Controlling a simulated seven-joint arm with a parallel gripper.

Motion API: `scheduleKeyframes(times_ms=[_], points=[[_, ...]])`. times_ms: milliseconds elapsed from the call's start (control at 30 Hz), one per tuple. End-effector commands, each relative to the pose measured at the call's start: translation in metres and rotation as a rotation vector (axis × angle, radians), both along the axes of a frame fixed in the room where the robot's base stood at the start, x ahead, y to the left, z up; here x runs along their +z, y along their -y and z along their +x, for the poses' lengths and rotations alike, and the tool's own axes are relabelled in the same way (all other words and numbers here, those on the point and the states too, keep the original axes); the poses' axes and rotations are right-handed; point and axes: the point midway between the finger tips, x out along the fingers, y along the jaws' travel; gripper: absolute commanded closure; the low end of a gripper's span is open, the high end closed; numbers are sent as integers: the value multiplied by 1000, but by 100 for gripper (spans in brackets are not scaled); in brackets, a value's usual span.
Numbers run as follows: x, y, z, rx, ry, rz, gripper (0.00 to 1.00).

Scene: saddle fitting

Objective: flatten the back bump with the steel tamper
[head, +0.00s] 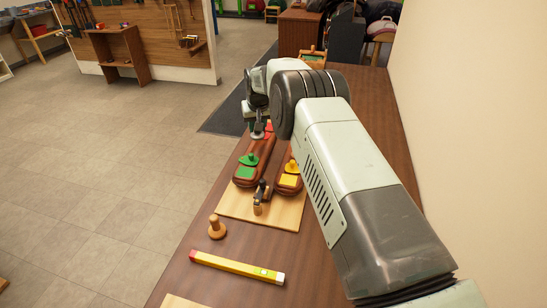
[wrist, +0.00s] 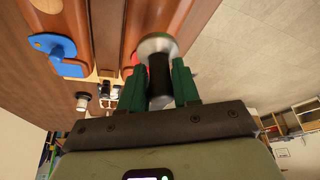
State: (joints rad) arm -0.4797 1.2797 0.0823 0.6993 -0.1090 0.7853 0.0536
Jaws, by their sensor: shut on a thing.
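The steel tamper, with a bright steel head (wrist: 157,44) and a black grip (wrist: 160,80), is between the green fingers of my gripper (wrist: 160,88) in the wrist view. In the head view my gripper (head: 257,126) is over the far end of the brown saddle panels (head: 246,180), partly hidden by my arm. A red patch (head: 268,127) shows beside it; a red part (wrist: 127,70) also shows next to the tamper in the wrist view. A green piece (head: 247,162) and a yellow piece (head: 289,180) lie on the near ends. I cannot make out the back bump or any contact.
The panels lie on a pale board (head: 235,207). A small black-and-wood tool (head: 260,198) sits at its near part. A wooden knob (head: 216,228) and a yellow bar (head: 235,266) lie nearer on the table. A blue piece (wrist: 58,48) shows in the wrist view. A wall borders the right.

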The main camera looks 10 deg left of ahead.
Motion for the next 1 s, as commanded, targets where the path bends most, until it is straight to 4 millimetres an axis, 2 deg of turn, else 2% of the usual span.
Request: scheduleKeyframes(times_ms=[267, 333, 433, 600, 733, 833, 1000], points=[[1, 0, 1, 0, 2, 1, 94], [2, 6, 2, -3, 2, 1, 94], [4, 28, 7, -8, -1, 2, 94], [8, 85, 9, -10, -3, 4, 94], [10, 119, 5, -7, -1, 4, 94], [11, 134, 2, -3, 1, 4, 94], [7, 140, 0, 0, 2, 5, 94]])
